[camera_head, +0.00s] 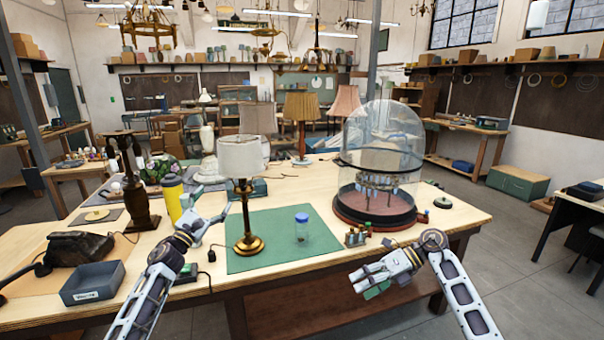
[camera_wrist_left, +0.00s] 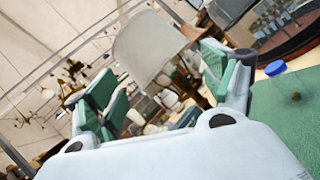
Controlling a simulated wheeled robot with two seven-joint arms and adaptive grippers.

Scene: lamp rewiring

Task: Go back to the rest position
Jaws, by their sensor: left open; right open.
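My left gripper (camera_head: 218,214) is open and empty over the workbench, left of the brass table lamp (camera_head: 247,215) with its white shade (camera_head: 240,157). In the left wrist view its two green-padded fingers (camera_wrist_left: 165,88) stand apart, and the lamp's shade (camera_wrist_left: 148,48) shows beyond them. My right gripper (camera_head: 362,282) is in front of the bench's front edge, at the right; it is open and nothing shows in it. The lamp stands upright on a green mat (camera_head: 275,262), apart from both grippers as far as I can see.
A small jar with a blue lid (camera_head: 301,228) stands on the mat. A glass dome (camera_head: 383,140) on a round base is to the right. A grey-blue tray (camera_head: 93,284), a dark telephone (camera_head: 75,247) and a yellow cylinder (camera_head: 172,198) are on the left. The bench's right end is mostly clear.

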